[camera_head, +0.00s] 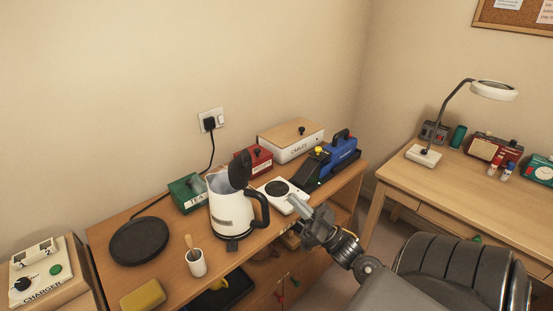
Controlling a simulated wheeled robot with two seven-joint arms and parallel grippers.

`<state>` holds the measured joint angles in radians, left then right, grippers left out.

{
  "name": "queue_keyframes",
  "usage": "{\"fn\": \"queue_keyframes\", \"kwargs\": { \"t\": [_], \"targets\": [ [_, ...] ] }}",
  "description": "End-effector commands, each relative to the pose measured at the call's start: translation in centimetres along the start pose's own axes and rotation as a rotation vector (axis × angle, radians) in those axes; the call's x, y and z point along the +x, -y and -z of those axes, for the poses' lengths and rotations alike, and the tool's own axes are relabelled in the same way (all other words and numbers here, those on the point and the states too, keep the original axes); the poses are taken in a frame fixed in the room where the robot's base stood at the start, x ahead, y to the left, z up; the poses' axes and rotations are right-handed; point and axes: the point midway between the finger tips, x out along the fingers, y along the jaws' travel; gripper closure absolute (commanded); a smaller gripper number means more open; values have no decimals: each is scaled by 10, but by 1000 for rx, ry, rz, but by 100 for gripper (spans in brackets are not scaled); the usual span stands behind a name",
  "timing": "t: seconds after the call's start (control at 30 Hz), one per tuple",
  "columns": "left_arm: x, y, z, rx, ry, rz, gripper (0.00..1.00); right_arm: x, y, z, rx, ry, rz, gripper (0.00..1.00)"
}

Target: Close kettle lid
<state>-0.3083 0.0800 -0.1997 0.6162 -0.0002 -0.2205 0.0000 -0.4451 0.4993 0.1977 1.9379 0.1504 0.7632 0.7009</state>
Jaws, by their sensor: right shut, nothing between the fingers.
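The white kettle (231,212) stands upright on the wooden cabinet top, its black handle facing right. Its dark lid (240,170) is open and stands raised above the rim, so the pale inside of the kettle shows. My right gripper (298,206) is to the right of the kettle's handle, near the front edge of the cabinet. It is shut and empty, and appears apart from the kettle. My left gripper is not in view.
A white device with a dark disc (269,194) lies just right of the kettle. A green tea box (186,194), red box (254,158) and cables box (290,143) stand behind. A white cup (196,264), yellow sponge (143,295) and round black plate (139,242) are left.

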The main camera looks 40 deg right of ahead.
Motion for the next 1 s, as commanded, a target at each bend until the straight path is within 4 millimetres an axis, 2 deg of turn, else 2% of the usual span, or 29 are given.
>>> {"fn": "queue_keyframes", "kwargs": {
  "t": [0.17,0.53,0.7,1.0],
  "targets": [
    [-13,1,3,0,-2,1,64,26,-2,5,-5,-2,-2,100],
    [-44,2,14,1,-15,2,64,101,-2,4,-5,0,-4,100],
    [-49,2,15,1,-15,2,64,114,-3,-17,-5,3,-7,100],
    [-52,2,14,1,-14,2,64,122,-3,-28,-6,2,-6,100]
  ]
}}
